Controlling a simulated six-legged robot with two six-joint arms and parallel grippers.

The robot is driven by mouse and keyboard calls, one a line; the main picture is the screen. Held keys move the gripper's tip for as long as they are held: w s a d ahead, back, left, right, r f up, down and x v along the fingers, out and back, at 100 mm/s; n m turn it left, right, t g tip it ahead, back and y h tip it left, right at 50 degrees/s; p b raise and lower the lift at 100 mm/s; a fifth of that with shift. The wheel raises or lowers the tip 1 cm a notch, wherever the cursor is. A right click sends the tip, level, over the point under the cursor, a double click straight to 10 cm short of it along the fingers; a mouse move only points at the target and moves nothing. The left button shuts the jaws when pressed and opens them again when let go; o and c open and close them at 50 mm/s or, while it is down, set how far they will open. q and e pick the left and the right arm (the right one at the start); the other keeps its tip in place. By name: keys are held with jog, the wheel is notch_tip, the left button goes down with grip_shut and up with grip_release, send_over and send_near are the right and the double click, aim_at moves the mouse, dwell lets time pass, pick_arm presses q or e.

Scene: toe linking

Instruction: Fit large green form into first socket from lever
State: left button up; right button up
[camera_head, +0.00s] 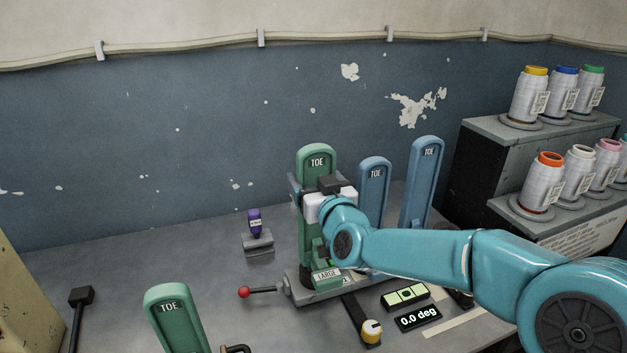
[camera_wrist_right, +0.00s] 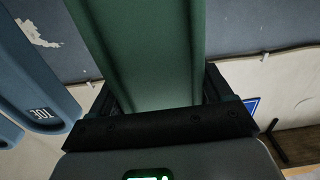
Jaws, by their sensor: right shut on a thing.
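A green form marked TOE (camera_head: 317,160) stands upright at the end of the grey base nearest the red-knobbed lever (camera_head: 244,292). A green LARGE label (camera_head: 327,277) is at the front of that end. My right gripper (camera_head: 325,190) is shut on this form at mid-height; in the right wrist view the green form (camera_wrist_right: 145,50) runs between the dark fingers (camera_wrist_right: 160,105). The gripper and arm partly hide the form's lower part, so I cannot tell whether it is fully seated. My left gripper is not in view.
Two blue TOE forms (camera_head: 374,185) (camera_head: 425,180) stand to the right. Another green TOE form (camera_head: 178,315) is at the front left. A 0.0 deg display (camera_head: 418,318) is in front. Thread spools (camera_head: 540,185) fill the right rack.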

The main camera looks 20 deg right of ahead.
jog(key=shift+f+b, duration=0.85)
jog(key=o, duration=1.4)
